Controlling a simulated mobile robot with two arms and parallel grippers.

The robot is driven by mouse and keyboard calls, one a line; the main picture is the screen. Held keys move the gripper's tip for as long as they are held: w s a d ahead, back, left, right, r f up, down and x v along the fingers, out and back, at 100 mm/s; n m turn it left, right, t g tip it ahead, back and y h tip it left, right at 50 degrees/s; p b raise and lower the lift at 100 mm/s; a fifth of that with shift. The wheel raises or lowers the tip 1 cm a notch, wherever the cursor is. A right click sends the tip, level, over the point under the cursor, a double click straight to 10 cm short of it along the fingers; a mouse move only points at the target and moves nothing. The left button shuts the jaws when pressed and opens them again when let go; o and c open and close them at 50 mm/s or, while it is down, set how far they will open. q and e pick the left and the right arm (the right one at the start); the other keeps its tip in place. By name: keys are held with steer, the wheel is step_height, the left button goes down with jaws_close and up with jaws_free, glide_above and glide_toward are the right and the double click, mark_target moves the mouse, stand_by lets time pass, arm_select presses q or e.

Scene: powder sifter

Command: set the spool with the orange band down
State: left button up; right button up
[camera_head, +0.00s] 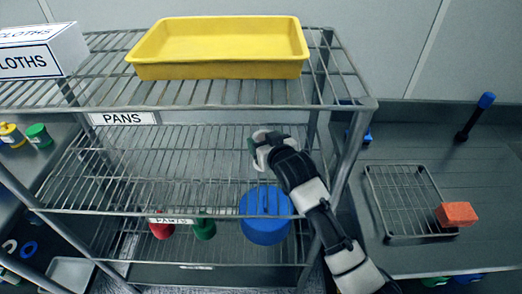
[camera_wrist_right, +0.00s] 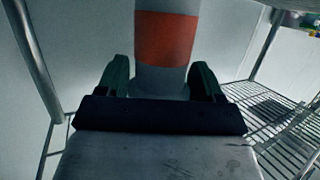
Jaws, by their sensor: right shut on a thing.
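In the right wrist view the spool (camera_wrist_right: 165,38), a pale cylinder with a wide orange band, stands between the two green fingers of my right gripper (camera_wrist_right: 160,82). The gripper is shut on its lower part; the spool's top is cut off by the picture edge. In the head view my right gripper (camera_head: 257,150) reaches in between the top and middle wire shelves. The middle shelf (camera_head: 150,165) is bare around it. The spool's orange band cannot be made out in the head view, and whether the spool touches the shelf cannot be told. My left gripper is not in view.
A yellow tray (camera_head: 220,72) and a white cloths box (camera_head: 42,52) sit on the top shelf. A blue container (camera_head: 264,225) and red and green items are lower down. Shelf posts (camera_head: 352,150) flank my right arm. A wire rack (camera_head: 400,195) and orange block (camera_head: 456,214) lie right.

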step_height(320, 180, down, 3)
steer(key=shift+f, duration=0.55)
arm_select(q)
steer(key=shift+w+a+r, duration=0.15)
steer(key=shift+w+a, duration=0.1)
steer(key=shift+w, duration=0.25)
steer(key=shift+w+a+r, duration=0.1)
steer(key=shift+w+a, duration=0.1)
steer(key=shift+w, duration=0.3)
arm_select(e)
steer(key=o, duration=1.1)
steer(key=shift+f, duration=0.1)
steer(key=shift+s, duration=0.15)
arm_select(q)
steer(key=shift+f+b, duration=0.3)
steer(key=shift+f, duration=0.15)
arm_select(e)
steer(key=v, duration=1.2)
